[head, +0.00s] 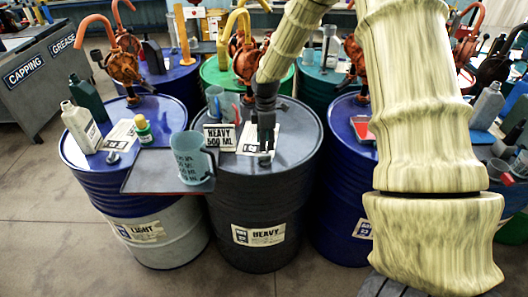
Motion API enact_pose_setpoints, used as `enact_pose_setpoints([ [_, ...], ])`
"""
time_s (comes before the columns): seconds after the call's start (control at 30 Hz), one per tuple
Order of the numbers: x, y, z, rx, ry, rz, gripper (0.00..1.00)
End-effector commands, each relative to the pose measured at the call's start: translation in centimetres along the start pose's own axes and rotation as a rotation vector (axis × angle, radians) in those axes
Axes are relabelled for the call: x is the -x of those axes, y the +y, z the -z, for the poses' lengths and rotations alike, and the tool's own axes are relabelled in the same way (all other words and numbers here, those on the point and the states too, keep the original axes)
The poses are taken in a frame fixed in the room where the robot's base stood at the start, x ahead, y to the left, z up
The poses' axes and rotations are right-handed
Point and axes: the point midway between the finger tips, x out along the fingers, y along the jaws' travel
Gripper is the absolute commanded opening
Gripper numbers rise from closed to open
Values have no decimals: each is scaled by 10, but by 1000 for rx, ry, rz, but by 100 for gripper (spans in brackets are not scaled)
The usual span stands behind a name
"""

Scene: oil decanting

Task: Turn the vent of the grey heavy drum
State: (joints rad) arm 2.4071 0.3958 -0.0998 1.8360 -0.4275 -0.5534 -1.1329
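The grey heavy drum (262,208) stands upright in the middle of the head view, with a "HEAVY" label on its front. My gripper (265,148) points down over the right part of the drum's lid, its dark fingers close to the lid. A small dark fitting (264,160), perhaps the vent, shows just below the fingertips. I cannot tell whether the fingers touch it, or whether they are open or shut. The gripper hides part of the fitting.
A clear jug (190,158) sits on a small shelf (150,181) at left. Blue drums (85,165) crowd both sides. Grey floor (40,230) is free at left.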

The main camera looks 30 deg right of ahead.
Motion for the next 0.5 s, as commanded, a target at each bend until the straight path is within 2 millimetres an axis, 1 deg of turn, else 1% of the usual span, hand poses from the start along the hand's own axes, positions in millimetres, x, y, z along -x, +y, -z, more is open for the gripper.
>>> enact_pose_setpoints([
  [0.3, -37, -1, 1, 2, -1, 2, 36],
  [0.5, -55, 0, 3, 4, -1, 2, 36],
])
